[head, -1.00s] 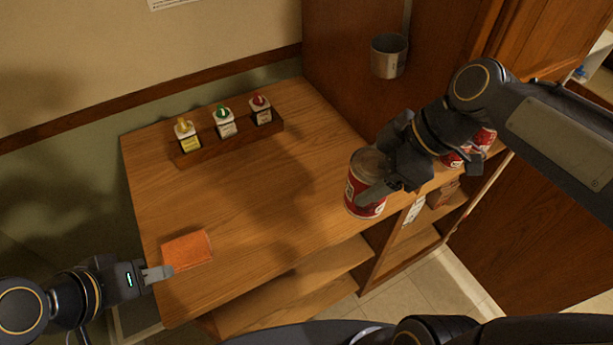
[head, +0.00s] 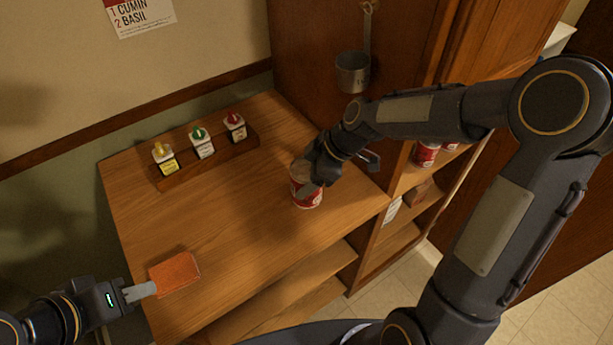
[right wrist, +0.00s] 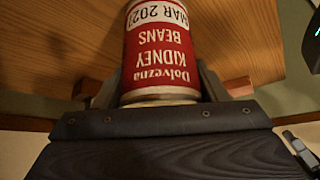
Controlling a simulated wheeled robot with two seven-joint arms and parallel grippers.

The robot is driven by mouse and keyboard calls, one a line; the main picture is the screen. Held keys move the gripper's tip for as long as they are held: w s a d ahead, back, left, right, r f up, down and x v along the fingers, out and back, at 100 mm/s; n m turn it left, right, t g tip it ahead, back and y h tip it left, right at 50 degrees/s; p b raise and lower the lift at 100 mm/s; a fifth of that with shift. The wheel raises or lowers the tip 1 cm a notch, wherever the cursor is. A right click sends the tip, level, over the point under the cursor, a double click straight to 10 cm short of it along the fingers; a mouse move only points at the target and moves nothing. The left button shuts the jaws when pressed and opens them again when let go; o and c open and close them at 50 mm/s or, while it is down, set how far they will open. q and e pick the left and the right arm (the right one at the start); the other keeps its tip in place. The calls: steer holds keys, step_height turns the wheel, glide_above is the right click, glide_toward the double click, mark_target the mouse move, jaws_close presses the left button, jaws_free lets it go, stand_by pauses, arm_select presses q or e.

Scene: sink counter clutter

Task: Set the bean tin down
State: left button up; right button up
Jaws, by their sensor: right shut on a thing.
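The bean tin (head: 306,198) is red with a white label and shows upright in the head view, at the right part of the wooden counter top (head: 225,225). My right gripper (head: 311,181) is shut on it. In the right wrist view the tin (right wrist: 160,50) sits between the two fingers, its label reading "Kidney Beans" upside down. I cannot tell whether its base touches the wood. My left gripper (head: 142,292) is by the counter's left front edge, beside an orange block (head: 174,273); its finger gap is unclear.
A wooden rack (head: 210,162) with three small bottles stands at the back of the counter. A metal cup (head: 353,73) hangs on the cabinet side. More red tins (head: 427,154) stand on a shelf at right. The counter's middle is clear.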

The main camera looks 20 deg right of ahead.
steer(key=shift+f, duration=0.6)
steer(key=shift+f, duration=0.2)
steer(key=o, duration=1.3)
steer(key=shift+r, duration=0.1)
